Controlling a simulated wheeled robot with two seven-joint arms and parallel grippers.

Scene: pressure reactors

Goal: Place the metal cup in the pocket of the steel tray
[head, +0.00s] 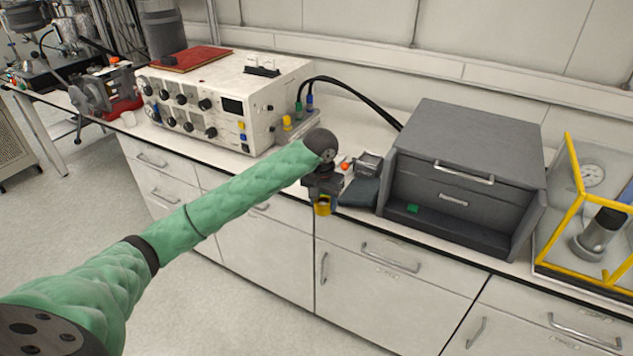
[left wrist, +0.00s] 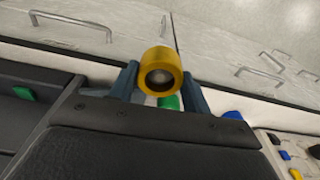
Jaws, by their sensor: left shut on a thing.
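My left gripper (head: 323,190) is shut on a gold-coloured, round metal cup (head: 323,206), at the front edge of the counter. In the left wrist view the cup (left wrist: 160,72) sits between the two dark fingers of the gripper (left wrist: 160,88), its round open end facing the camera. A small grey tray-like base (head: 298,131) stands at the right end of the white instrument, left of and behind the gripper. I cannot tell for sure that it is the steel tray, and no pocket shows clearly. My right gripper is not in view.
A dark grey box with a handle (head: 470,140) stands to the right, a green block (head: 412,208) in its open front. A small metal piece (head: 368,162) lies near the gripper. The white instrument (head: 225,95) is to the left. A yellow-framed clear case (head: 575,200) is far right.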

